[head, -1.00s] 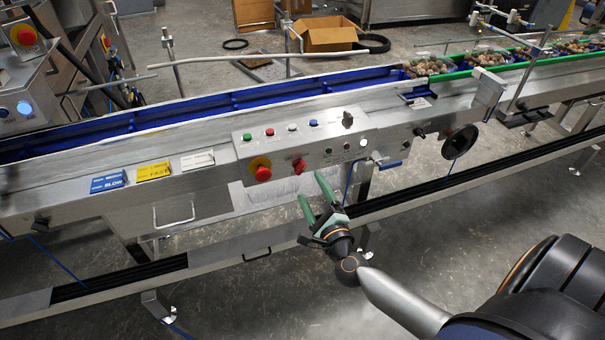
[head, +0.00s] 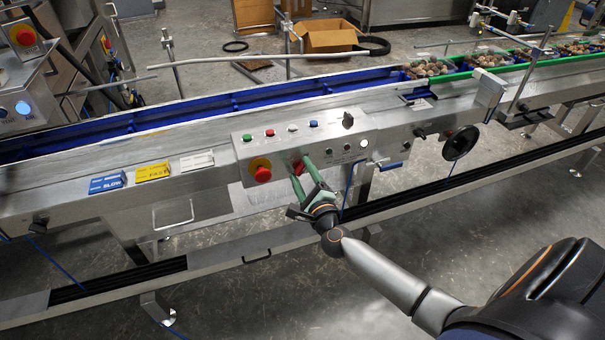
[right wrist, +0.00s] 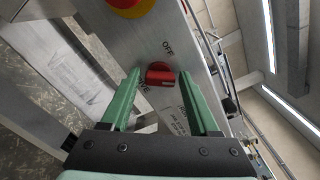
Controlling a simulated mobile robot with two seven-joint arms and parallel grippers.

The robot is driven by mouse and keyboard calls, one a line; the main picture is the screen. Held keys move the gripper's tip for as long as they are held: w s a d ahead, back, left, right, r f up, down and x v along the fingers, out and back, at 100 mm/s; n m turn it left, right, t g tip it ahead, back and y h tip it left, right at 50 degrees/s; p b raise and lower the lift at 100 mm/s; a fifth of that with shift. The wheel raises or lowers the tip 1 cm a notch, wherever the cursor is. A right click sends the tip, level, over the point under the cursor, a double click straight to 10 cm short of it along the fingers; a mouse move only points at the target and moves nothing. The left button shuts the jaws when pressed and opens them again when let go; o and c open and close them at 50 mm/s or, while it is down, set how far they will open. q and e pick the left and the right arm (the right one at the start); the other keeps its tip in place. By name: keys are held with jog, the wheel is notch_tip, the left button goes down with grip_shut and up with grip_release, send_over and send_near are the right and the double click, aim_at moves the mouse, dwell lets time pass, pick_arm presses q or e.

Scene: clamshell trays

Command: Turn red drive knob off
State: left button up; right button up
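The red drive knob (right wrist: 160,74) sits on the steel control panel between an OFF label above it and another label, partly hidden, below left. In the head view the knob (head: 298,167) is partly covered by my fingers. My right gripper (head: 301,168) has green fingers spread apart at the panel. In the right wrist view the open fingers (right wrist: 156,78) lie either side of the knob's lower part, with gaps visible; I cannot tell whether they reach around it. My left gripper is not in view.
A red mushroom button on a yellow ring (head: 262,171) is just left of the knob. Small coloured buttons and a black selector (head: 347,119) are on the same panel. The blue conveyor (head: 250,97) runs behind. Labelled blocks (head: 153,171) lie to the left.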

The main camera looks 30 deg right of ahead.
grip_shut()
